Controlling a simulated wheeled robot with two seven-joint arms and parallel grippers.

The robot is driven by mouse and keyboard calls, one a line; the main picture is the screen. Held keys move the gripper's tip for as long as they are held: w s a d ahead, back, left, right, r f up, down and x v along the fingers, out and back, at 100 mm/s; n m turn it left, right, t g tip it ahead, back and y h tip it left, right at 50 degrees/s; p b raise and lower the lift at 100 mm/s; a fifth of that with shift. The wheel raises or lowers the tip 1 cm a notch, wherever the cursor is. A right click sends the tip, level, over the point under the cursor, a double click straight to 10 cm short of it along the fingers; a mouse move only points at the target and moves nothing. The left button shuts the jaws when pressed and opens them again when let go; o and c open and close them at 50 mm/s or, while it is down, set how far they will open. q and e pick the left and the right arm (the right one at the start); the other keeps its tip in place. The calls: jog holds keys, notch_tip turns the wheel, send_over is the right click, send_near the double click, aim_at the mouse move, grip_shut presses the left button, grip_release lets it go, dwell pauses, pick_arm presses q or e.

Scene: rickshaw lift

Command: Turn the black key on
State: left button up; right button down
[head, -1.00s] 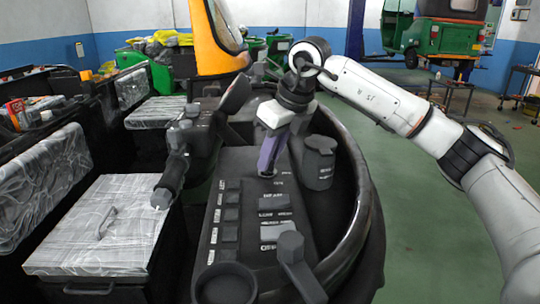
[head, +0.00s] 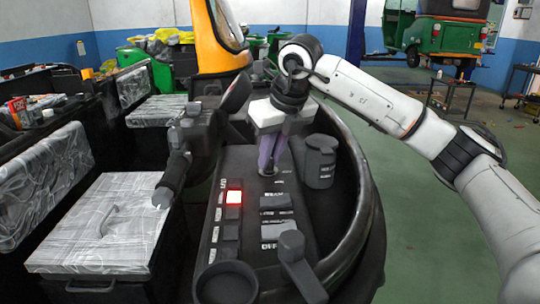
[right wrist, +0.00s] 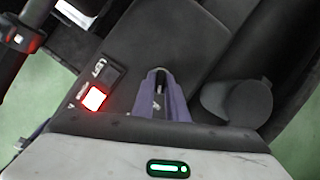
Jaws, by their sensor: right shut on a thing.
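My right gripper (head: 270,165) points down at the dark control panel (head: 238,163), its purple fingers close together. In the right wrist view the fingers (right wrist: 160,95) are shut on a small dark piece (right wrist: 158,86), which fits the black key. The fingers hide most of the key, so its exact angle is hard to tell. A square button (head: 234,197) on the panel glows red; it also glows in the right wrist view (right wrist: 95,99). My left gripper is not in view.
A dark cylindrical cup (head: 320,162) stands close to the right of my gripper. A lever (head: 292,247) rises from the near part of the panel. A handlebar grip (head: 174,178) is on the left. A raised curved rim (head: 362,190) borders the right side.

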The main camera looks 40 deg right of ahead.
jog(key=c, duration=1.8)
grip_release()
jog(key=shift+o, duration=0.2)
jog(key=v, duration=1)
jog(key=shift+r, duration=0.2)
jog(key=shift+s, duration=0.1)
